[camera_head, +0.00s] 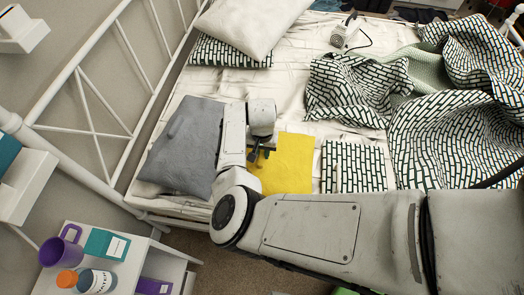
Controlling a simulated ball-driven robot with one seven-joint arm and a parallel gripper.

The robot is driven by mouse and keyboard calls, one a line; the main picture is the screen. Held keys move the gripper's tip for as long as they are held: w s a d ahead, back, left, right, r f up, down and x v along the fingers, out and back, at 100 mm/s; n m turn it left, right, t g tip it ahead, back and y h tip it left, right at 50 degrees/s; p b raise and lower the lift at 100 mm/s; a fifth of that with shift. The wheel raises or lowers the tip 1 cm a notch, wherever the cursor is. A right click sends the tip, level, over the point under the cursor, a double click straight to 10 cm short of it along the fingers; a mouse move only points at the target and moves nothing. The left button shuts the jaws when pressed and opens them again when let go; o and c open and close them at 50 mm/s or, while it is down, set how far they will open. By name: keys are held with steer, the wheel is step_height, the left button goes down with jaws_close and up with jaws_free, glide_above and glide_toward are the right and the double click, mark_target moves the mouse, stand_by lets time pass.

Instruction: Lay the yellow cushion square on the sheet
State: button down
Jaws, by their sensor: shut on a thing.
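The yellow cushion (287,164) is a flat-looking yellow square at the near side of the bed, between a grey cushion and a black-and-white brick-patterned one. My gripper (257,151) is at its upper left edge and appears shut on it. My arm hides the cushion's lower left part and near edge. The white sheet (285,85) covers the bed and shows bare above the yellow cushion. I cannot tell whether the cushion touches the sheet or is held just above it.
The grey cushion (183,145) lies left, the patterned cushion (353,167) right. A rumpled patterned blanket (445,130) covers the right side. A nightstand with a purple mug (55,250) stands lower left.

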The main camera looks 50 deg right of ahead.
steer(key=c, duration=0.9)
jaws_free()
steer(key=shift+f, duration=0.1)
step_height(320, 180, up, 12)
steer(key=s+d+r+n+t+h, duration=0.1)
steer(key=s+d+r+n+h, duration=0.2)
steer(key=d, duration=0.4)
steer(key=s+d+r+n+t+h, duration=0.1)
steer(key=s+d+r+h, duration=0.1)
steer(key=s+d+r, duration=0.3)
steer(key=s+a+f+n+y, duration=0.1)
steer(key=s+a+f+n, duration=0.1)
steer(key=s+a, duration=0.2)
steer(key=s+a+f+n+y, duration=0.2)
steer(key=s+a, duration=0.3)
steer(key=a, duration=0.4)
steer(key=s+a+f+n+g+y, duration=0.1)
steer(key=s+a+f+n, duration=0.2)
steer(key=s+a+f, duration=0.1)
steer(key=shift+s+a+f+y+p, duration=0.1)
steer(key=shift+s+a+y+p, duration=0.1)
steer(key=shift+s+a, duration=0.35)
steer(key=shift+s+a+f+y+p, duration=0.1)
steer(key=shift+s+a+y+p, duration=0.1)
steer(key=shift+a, duration=0.55)
